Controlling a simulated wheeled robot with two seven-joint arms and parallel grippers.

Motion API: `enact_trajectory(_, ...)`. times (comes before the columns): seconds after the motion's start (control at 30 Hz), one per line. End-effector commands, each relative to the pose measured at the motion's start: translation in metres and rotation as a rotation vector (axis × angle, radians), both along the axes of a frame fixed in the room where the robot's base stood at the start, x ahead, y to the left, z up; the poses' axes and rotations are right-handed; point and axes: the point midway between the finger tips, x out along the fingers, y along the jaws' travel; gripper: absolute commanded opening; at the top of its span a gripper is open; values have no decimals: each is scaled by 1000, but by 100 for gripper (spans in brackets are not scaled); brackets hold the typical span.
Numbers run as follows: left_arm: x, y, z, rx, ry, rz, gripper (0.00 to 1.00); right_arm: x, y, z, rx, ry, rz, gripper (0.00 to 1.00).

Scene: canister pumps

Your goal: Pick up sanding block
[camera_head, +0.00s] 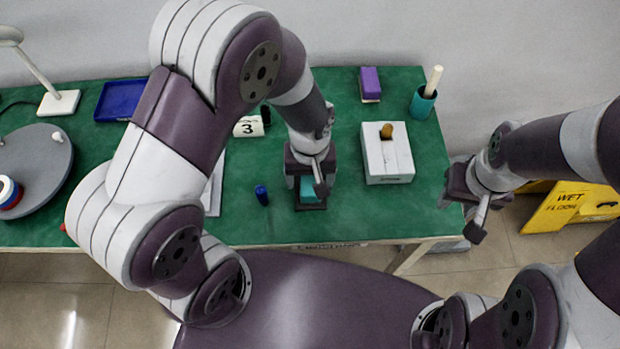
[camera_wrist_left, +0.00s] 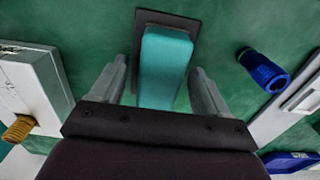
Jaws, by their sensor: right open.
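The sanding block, as I take it, is a teal block (camera_wrist_left: 166,62) on a flat dark plate, between the fingers of my left gripper (camera_wrist_left: 160,72) in the left wrist view. A gap shows between the block and each finger, so the gripper is open around it. In the head view my left gripper (camera_head: 309,184) is low over the table, with part of the teal block (camera_head: 311,193) showing beneath it; the rest is hidden. My right gripper (camera_head: 464,185) is open and empty, off the table's right edge.
A white box (camera_head: 387,160) with a brown knob stands right of my left gripper, and a blue cylinder (camera_head: 261,195) left of it. A purple block (camera_head: 370,83) and a teal cup (camera_head: 422,103) stand at the back of the green table (camera_head: 340,90). A yellow sign (camera_head: 568,212) is on the floor.

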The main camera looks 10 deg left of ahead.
Motion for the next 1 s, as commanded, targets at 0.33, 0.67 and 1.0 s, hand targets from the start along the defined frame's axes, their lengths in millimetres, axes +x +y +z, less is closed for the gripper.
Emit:
enact_trajectory(0.33, 0, 0, 0, 0, 0, 0, 15, 0, 0, 0, 0, 0, 0, 43)
enact_trajectory(0.67, 1, 0, 24, -1, -2, 0, 15, 0, 0, 3, 0, 0, 0, 43)
enact_trajectory(1.0, -14, -56, 75, -2, -3, -9, 15, 0, 0, 5, 0, 0, 0, 43)
